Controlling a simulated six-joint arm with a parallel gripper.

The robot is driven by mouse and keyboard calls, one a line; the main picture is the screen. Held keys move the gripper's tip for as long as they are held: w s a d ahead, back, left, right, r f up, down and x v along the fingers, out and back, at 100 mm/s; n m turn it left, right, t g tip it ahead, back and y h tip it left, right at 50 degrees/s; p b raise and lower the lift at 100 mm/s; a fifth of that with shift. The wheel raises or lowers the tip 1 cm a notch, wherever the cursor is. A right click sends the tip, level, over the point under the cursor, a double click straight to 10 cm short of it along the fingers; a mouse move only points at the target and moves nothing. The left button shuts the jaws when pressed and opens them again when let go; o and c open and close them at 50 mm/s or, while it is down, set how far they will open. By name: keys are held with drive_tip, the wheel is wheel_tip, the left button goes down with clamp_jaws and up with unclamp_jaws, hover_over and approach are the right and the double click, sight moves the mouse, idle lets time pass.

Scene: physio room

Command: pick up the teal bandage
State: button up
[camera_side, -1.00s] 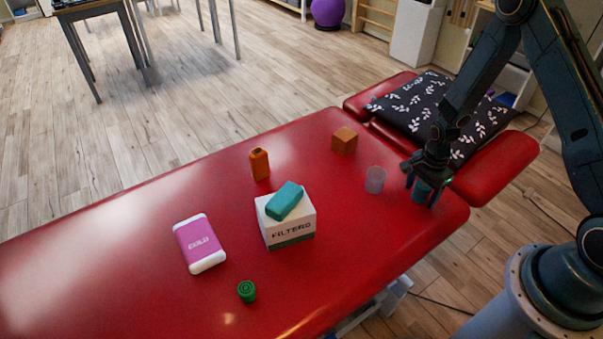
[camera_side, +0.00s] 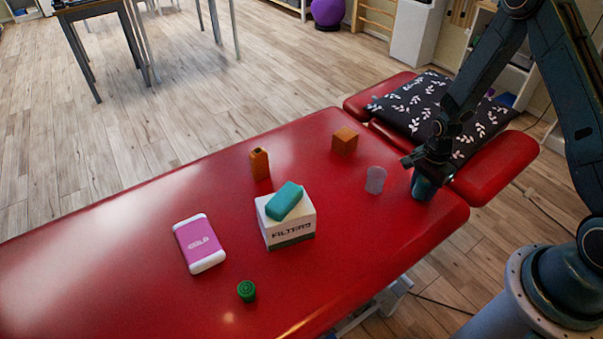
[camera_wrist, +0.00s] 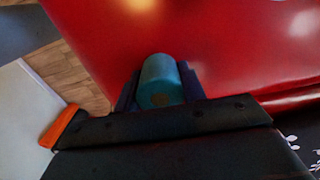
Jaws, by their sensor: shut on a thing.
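The teal bandage (camera_side: 423,187) is a short teal roll at the right end of the red table, partly covered by my gripper (camera_side: 427,180) in the side view. In the wrist view the bandage (camera_wrist: 160,80) sits between the two dark fingers of my gripper (camera_wrist: 160,88), which are shut on it. The side view shows it at or very close to the table top; I cannot tell whether it touches. A teal block (camera_side: 285,201) lies on a white filter box (camera_side: 290,228) further left.
A translucent cup (camera_side: 375,180) stands just left of my gripper. An orange cube (camera_side: 344,141), an orange bottle (camera_side: 260,164), a pink-and-white pack (camera_side: 199,243) and a green cap (camera_side: 247,291) are on the red table (camera_side: 110,240). A patterned pillow (camera_side: 440,112) lies behind.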

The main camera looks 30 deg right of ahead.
sight(425, 180)
wheel_tip(425, 180, up, 19)
drive_tip(key=shift+f, duration=0.2)
idle(0.5)
idle(0.5)
